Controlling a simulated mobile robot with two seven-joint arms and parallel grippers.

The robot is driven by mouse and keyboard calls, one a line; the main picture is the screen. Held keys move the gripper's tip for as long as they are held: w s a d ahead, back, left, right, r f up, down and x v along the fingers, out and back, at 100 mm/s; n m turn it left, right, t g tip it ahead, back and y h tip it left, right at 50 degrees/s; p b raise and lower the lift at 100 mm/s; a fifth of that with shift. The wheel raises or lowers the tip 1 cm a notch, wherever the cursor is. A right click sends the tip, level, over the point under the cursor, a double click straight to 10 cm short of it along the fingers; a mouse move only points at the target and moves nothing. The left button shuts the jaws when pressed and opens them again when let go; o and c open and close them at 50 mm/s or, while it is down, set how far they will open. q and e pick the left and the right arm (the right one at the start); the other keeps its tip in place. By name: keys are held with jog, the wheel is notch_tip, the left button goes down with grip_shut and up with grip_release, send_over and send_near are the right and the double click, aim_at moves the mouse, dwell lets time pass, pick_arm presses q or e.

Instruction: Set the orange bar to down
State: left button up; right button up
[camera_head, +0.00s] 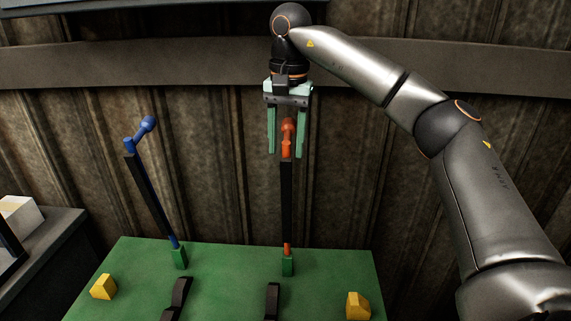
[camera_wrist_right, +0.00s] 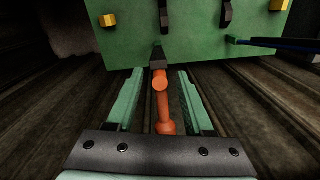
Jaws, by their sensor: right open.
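The orange bar (camera_head: 288,135) stands upright in the head view, on a black shaft with a green foot on the green panel (camera_head: 230,262). Its orange top also shows in the right wrist view (camera_wrist_right: 163,105), between the two fingers. My right gripper (camera_head: 287,152) comes down from above, with one green finger on each side of the orange top. The gripper (camera_wrist_right: 157,72) is open, with a gap visible between the fingers and the bar. Whether any finger touches the bar cannot be told. My left gripper is not in view.
A blue bar (camera_head: 146,125) on a black shaft leans left, to the left of the orange one. Yellow blocks (camera_head: 103,287) (camera_head: 358,305) and black curved pieces (camera_head: 272,300) sit on the panel. A corrugated wall (camera_head: 215,150) stands behind.

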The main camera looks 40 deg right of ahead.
aim_at(285, 157)
jog(key=shift+f, duration=1.75)
grip_shut()
jog(key=shift+a, duration=0.1)
jog(key=shift+r, duration=0.1)
